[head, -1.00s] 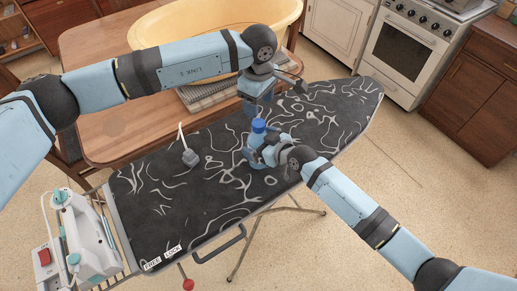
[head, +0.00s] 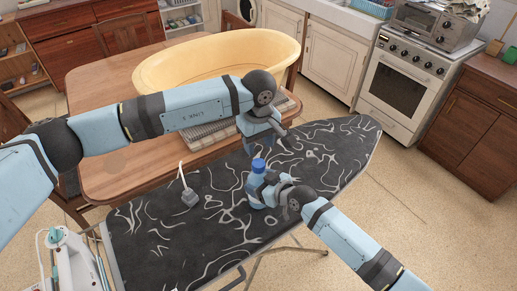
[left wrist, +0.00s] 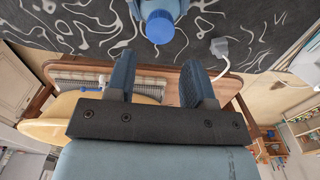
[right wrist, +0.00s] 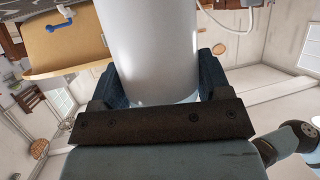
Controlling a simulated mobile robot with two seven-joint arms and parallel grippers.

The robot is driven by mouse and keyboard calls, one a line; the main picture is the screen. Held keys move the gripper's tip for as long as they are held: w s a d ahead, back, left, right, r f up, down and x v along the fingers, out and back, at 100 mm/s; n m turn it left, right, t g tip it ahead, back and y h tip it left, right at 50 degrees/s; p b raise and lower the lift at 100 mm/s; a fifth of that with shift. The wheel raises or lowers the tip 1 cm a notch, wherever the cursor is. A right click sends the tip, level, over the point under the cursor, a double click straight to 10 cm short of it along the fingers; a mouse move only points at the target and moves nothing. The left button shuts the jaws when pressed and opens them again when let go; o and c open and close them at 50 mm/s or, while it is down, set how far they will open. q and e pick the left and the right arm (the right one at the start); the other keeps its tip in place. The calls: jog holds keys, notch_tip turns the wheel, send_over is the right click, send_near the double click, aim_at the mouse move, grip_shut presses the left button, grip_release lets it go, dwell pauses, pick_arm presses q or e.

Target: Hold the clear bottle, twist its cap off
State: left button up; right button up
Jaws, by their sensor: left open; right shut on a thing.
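The clear bottle (head: 256,188) stands upright on the dark patterned ironing board, with its blue cap (head: 258,165) on top. The cap also shows in the left wrist view (left wrist: 159,27), beyond my left fingertips. My right gripper (head: 262,187) is shut around the bottle's body from the right. The bottle's pale body (right wrist: 152,50) fills the space between the fingers in the right wrist view. My left gripper (left wrist: 158,65) is open and empty. In the head view it is above and behind the cap, apart from it, and its fingers are partly hidden by its own arm.
The ironing board (head: 215,215) carries a grey plug-like thing (head: 190,198) with a white cord, left of the bottle. An iron (head: 70,260) is at the board's left end. Behind stands a wooden table (head: 105,80) with a yellow tub (head: 220,62). The board's right end is clear.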

aim_at(259, 163)
pick_arm(q)
jog(key=m, duration=0.6)
jog(key=shift+m, duration=0.3)
jog(key=m, duration=0.6)
jog(key=shift+f, duration=4)
jog(key=shift+c, duration=0.5)
